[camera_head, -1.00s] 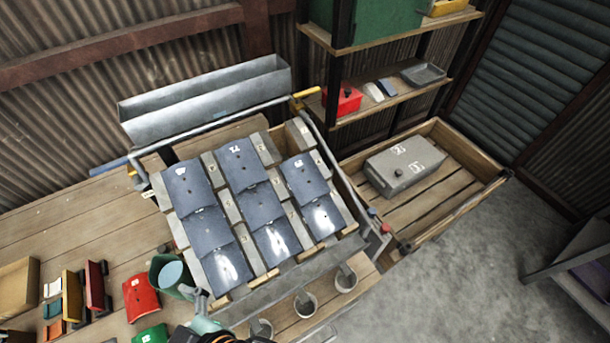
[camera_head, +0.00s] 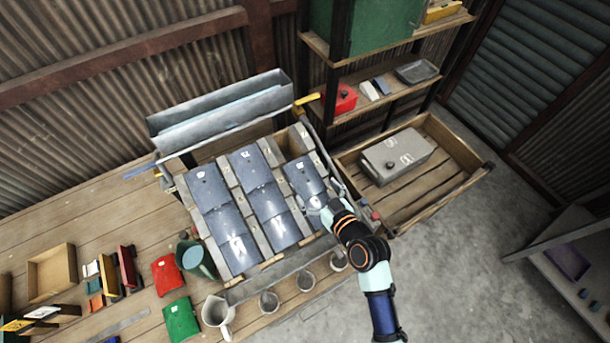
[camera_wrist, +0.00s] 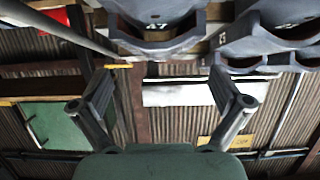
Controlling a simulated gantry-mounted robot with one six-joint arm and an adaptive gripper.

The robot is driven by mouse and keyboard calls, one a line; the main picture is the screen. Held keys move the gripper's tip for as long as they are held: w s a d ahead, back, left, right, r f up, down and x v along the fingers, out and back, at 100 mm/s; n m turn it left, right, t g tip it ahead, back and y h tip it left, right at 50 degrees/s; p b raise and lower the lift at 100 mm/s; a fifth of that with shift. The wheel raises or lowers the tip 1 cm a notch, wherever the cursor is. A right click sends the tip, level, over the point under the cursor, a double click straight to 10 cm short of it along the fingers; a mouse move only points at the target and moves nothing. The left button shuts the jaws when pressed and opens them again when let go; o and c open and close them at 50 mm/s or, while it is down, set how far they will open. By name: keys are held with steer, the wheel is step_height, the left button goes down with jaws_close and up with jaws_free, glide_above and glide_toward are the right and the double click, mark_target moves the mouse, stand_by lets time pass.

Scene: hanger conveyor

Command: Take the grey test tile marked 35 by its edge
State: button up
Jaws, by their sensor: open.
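Blue-grey curved tiles lie in three columns on a sloped rack (camera_head: 276,266): left column tile (camera_head: 208,188), middle column tile (camera_head: 250,168), right column tile (camera_head: 303,176). Their marks are too small to read in the head view. In the wrist view one tile edge (camera_wrist: 152,36) reads 47 and another tile (camera_wrist: 285,35) seems to read 42. I cannot make out a 35 on any tile. My gripper (camera_head: 318,207) is at the lower part of the right column and partly hides the lower tile there. In the wrist view my gripper (camera_wrist: 165,98) is open and empty, below the tiles in the picture.
A grey lidded box (camera_head: 397,157) sits in a wooden crate (camera_head: 462,150) at right. A metal trough (camera_head: 215,112) runs behind the rack.

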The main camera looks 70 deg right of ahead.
mark_target(308, 181)
steer(key=x, duration=0.5)
steer(key=shift+d, duration=0.1)
steer(key=c, duration=1)
